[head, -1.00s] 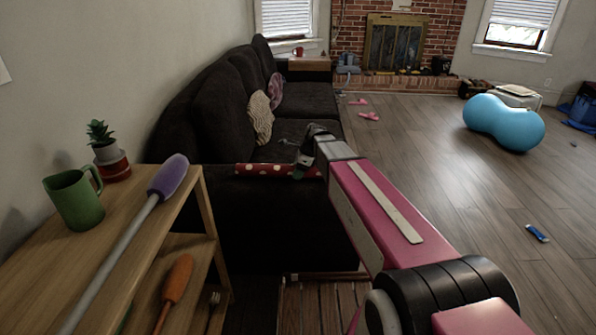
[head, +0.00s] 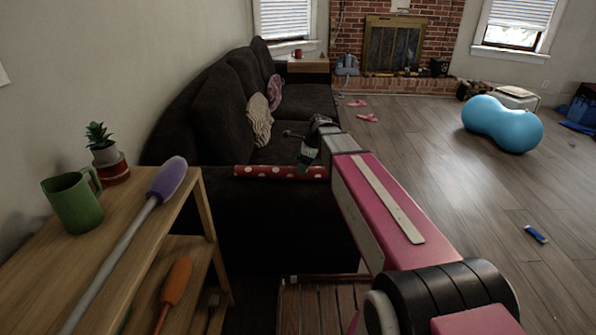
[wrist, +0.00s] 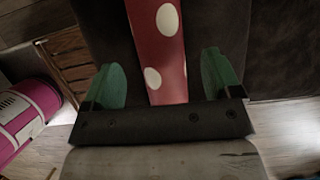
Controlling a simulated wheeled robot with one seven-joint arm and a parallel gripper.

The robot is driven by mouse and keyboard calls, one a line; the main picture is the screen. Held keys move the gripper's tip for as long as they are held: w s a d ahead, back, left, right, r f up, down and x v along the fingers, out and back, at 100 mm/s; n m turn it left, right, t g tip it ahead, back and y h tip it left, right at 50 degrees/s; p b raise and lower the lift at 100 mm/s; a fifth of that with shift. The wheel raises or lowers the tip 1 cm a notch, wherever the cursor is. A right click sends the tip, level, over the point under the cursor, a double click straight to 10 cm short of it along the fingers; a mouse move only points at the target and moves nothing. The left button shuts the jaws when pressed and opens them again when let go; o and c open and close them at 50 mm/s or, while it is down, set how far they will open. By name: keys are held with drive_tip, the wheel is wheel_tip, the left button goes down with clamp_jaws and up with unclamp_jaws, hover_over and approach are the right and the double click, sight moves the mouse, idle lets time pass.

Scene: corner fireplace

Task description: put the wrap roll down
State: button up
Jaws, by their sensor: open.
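The wrap roll (head: 270,171) is red with white dots. It lies lengthwise along the near arm of the dark sofa in the head view. In the wrist view the roll (wrist: 158,50) runs between the two green fingertips of my gripper (wrist: 165,80), with a gap on each side. My gripper (head: 306,158) is open at the right end of the roll in the head view. My arm hides part of that end.
The dark sofa (head: 210,120) runs along the left wall. A wooden shelf (head: 130,235) at the left holds a green mug (head: 75,202), a potted plant (head: 108,160) and a purple-headed duster (head: 168,178). A blue peanut-shaped ball (head: 502,124) lies on open floor at the right.

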drive_tip(key=v, duration=0.7)
drive_tip(key=shift+r, duration=0.2)
drive_tip(key=shift+s, duration=0.1)
